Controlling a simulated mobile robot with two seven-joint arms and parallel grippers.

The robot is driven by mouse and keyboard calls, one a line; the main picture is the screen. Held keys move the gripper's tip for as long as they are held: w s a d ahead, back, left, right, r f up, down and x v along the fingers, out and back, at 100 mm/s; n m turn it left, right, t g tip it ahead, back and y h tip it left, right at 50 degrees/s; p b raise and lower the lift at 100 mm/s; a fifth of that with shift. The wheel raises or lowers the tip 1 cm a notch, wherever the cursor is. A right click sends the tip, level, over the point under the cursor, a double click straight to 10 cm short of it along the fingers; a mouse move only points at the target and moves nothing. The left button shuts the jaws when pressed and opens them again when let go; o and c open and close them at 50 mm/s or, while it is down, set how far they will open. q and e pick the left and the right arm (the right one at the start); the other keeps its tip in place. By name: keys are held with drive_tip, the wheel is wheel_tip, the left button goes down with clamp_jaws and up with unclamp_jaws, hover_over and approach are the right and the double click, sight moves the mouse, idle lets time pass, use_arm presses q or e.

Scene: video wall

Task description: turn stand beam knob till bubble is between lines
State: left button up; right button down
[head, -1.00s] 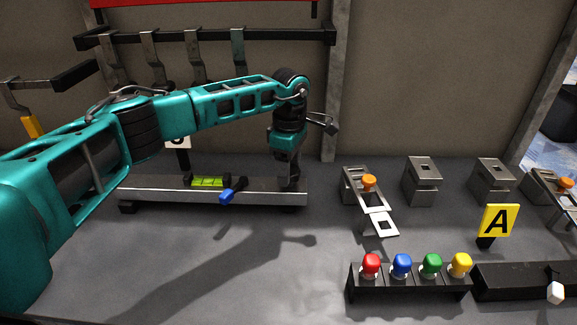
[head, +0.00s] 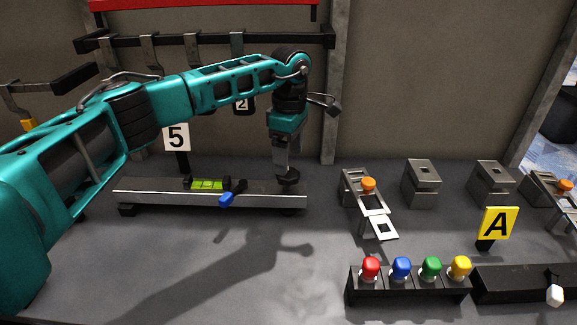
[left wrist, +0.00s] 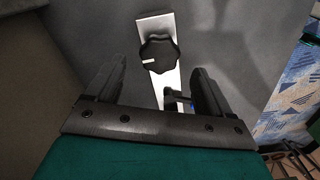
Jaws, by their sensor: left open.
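The stand beam (head: 262,198) is a long grey metal bar on the bench. A green bubble vial (head: 207,185) sits on its middle; the bubble and lines are too small to read. A black lobed knob (head: 289,178) sits on the beam's right end. In the left wrist view the knob (left wrist: 158,50) shows a white mark pointing left. My left gripper (head: 284,168) is just above the knob, pointing down. In the left wrist view its open fingers (left wrist: 158,72) stand either side of the beam, with the knob ahead between them, not gripped. My right gripper is not in view.
A blue-tipped lever (head: 226,199) sticks out from the beam's front near the vial. A row of coloured buttons (head: 415,279), metal brackets (head: 422,182) and a yellow A sign (head: 498,221) stand to the right. A number 5 sign (head: 176,138) stands behind the beam.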

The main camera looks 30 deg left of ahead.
sight(289, 172)
use_arm(q)
wheel_tip(289, 172, up, 8)
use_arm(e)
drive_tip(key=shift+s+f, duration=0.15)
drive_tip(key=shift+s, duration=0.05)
use_arm(q)
drive_tip(key=shift+f, duration=0.15)
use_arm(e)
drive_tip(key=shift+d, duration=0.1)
